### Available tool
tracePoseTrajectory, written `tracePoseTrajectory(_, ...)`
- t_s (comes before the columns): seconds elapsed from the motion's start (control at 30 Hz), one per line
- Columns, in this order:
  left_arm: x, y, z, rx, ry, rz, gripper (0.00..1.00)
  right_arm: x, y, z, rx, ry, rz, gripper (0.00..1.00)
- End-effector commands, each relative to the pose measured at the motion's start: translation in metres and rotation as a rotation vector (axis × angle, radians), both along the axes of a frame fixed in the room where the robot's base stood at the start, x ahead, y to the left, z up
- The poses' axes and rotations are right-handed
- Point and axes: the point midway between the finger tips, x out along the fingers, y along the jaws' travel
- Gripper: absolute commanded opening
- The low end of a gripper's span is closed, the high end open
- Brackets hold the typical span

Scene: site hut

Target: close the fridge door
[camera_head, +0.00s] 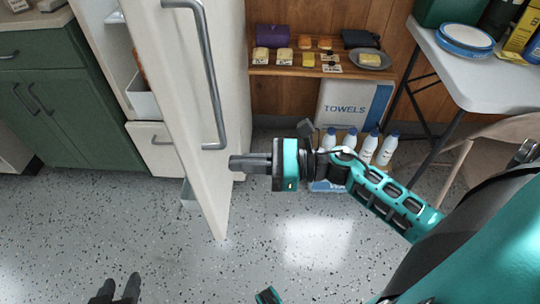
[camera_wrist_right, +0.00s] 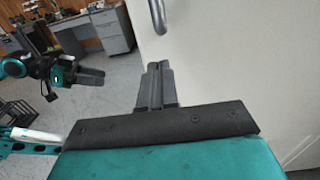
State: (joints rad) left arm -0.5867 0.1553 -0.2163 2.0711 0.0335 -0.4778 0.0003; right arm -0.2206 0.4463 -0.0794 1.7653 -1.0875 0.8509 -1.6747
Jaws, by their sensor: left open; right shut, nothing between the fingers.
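The cream fridge door (camera_head: 180,90) stands open in the head view, swung out towards me, with a grey bar handle (camera_head: 211,75) on its outer face. Part of the fridge's inside (camera_head: 108,40) shows to its left. My right gripper (camera_head: 233,162) is shut and empty, its tips at the door's outer face just below the handle; I cannot tell if they touch. In the right wrist view the shut fingers (camera_wrist_right: 155,72) point along the pale door (camera_wrist_right: 225,60), below the handle's end (camera_wrist_right: 158,18). My left gripper (camera_head: 115,288) is open and empty at the bottom left, away from the door.
Green cabinets (camera_head: 60,100) stand left of the fridge. A wooden shelf (camera_head: 300,72) with small items, a towels box (camera_head: 352,108) and several white bottles (camera_head: 368,147) are behind my right arm. A folding table (camera_head: 485,75) stands at right. The speckled floor (camera_head: 130,225) is clear.

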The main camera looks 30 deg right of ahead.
Motion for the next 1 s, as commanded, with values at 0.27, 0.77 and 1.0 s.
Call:
tracePoseTrajectory(0.27,-0.003,0.000,-0.001,-0.001,0.009,0.002,0.43,0.021,0.032,0.000,0.001,0.000,-0.001,0.00)
tracePoseTrajectory(0.77,-0.003,-0.001,0.000,-0.007,0.009,0.007,0.43,0.024,0.038,0.000,0.001,0.002,-0.002,0.00)
tracePoseTrajectory(1.0,-0.003,-0.001,0.001,-0.006,0.010,0.007,0.43,0.026,0.043,0.000,0.002,0.003,-0.026,0.00)
